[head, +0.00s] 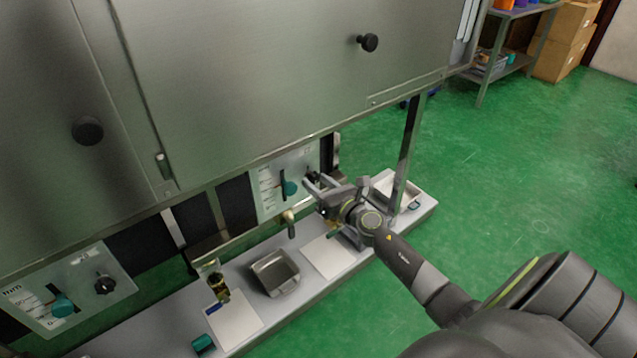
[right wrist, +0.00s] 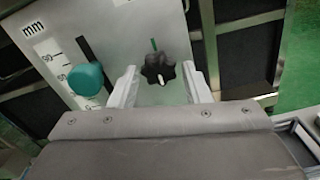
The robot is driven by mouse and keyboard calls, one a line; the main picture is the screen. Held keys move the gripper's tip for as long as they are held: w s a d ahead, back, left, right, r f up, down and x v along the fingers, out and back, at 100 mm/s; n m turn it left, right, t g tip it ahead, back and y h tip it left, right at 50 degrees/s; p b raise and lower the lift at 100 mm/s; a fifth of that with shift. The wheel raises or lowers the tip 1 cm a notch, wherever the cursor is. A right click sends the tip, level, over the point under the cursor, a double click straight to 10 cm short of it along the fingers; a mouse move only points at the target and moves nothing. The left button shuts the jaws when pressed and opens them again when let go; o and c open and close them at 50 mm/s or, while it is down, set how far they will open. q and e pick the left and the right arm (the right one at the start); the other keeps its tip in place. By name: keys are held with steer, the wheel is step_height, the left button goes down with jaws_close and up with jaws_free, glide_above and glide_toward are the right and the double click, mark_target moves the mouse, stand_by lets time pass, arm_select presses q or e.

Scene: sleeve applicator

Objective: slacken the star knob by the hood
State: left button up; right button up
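A black star knob (right wrist: 158,69) with a pale pointer sits on a light panel (right wrist: 115,30), beside a scale marked mm and a teal knob (right wrist: 86,79) in a dark slot. In the head view this panel (head: 270,203) is under the hood (head: 270,80), with its teal knob (head: 289,188); the star knob is mostly hidden by my gripper. My right gripper (right wrist: 160,84) is open, one finger on each side of the star knob, with gaps showing. It also shows in the head view (head: 318,188). Whether the fingertips reach the knob's depth is unclear. My left gripper is not in view.
A second panel at left has another star knob (head: 104,285) and teal knob (head: 62,306). Below, a bench (head: 180,322) holds a metal tray (head: 274,273), white sheets (head: 328,257) and a teal item (head: 203,343). A metal post (head: 408,150) stands right of my gripper.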

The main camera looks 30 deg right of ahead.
steer(key=shift+o, duration=0.9)
steer(key=shift+r, duration=0.1)
steer(key=shift+s, duration=0.1)
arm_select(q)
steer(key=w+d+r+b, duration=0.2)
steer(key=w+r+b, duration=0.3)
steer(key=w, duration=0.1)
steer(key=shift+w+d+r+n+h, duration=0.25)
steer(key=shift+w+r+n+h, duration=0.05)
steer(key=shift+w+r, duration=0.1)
arm_select(e)
steer(key=s+d, duration=0.1)
steer(key=s, duration=1.6)
steer(key=shift+d, duration=0.15)
